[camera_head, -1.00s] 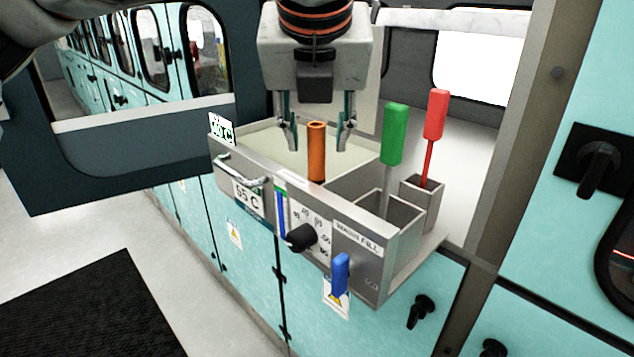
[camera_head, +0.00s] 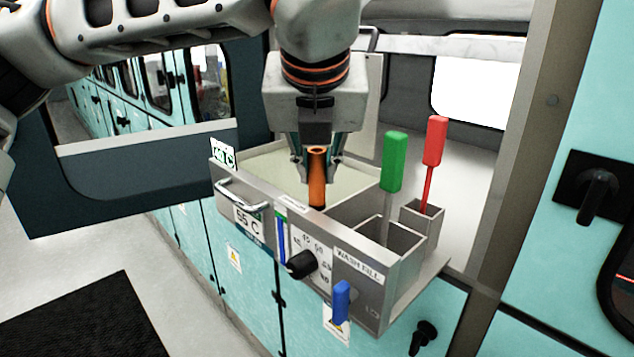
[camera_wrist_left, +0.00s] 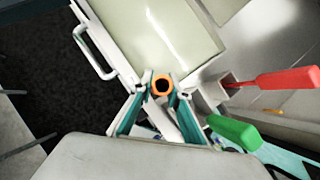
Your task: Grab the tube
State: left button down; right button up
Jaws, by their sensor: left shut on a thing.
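The orange tube (camera_head: 317,185) stands upright at the near edge of the bath, with its open top showing. My left gripper (camera_head: 318,173) is over it from above, its fingers closed in on either side of the tube near its top. In the left wrist view the tube's round orange rim (camera_wrist_left: 161,87) sits between the two fingertips (camera_wrist_left: 161,80). The tube's lower end is dark and partly hidden by the metal front wall. My right gripper is not in these views.
The metal bath unit (camera_head: 357,266) has a black knob (camera_head: 301,264) and a blue lever (camera_head: 341,302) on its front. A green-handled tool (camera_head: 394,162) and a red-handled tool (camera_head: 434,142) stand in compartments right of the tube. Pale liquid (camera_head: 270,168) fills the bath's left part.

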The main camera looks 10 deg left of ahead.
pick_arm(q)
notch_tip(320, 180, up, 20)
jog(key=p, duration=0.1)
dwell(0.5)
dwell(1.0)
